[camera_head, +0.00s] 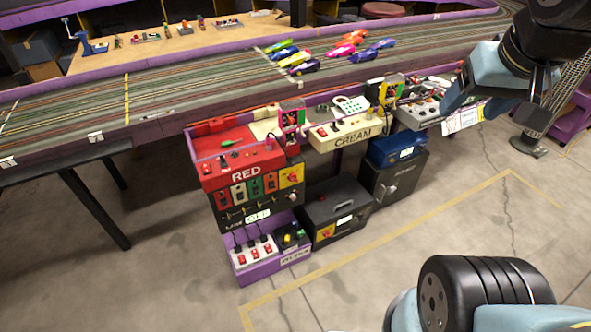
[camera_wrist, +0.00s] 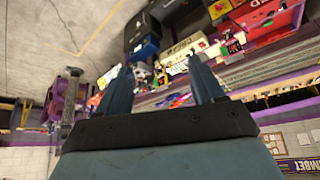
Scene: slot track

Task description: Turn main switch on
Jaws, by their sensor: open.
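The main switch is not clearly labelled. One candidate is a red knob on a yellow plate (camera_head: 291,175) at the right of the red control box (camera_head: 240,165) marked RED. Another yellow plate with a red part (camera_head: 326,232) is on the low black box (camera_head: 335,208). Both are too small to read. My gripper (camera_wrist: 160,64) is open and empty in the wrist view, with its two fingers apart. It is clear of the control boxes. In the head view my arm is at the upper right, away from the red box.
A cream control box (camera_head: 345,132) stands right of the red one. A dark safe-like box (camera_head: 395,180) is below it. A purple tray (camera_head: 270,268) with red switches sits at floor level. The slot track (camera_head: 180,82) with toy cars runs behind. Open concrete floor (camera_head: 420,240) lies in front.

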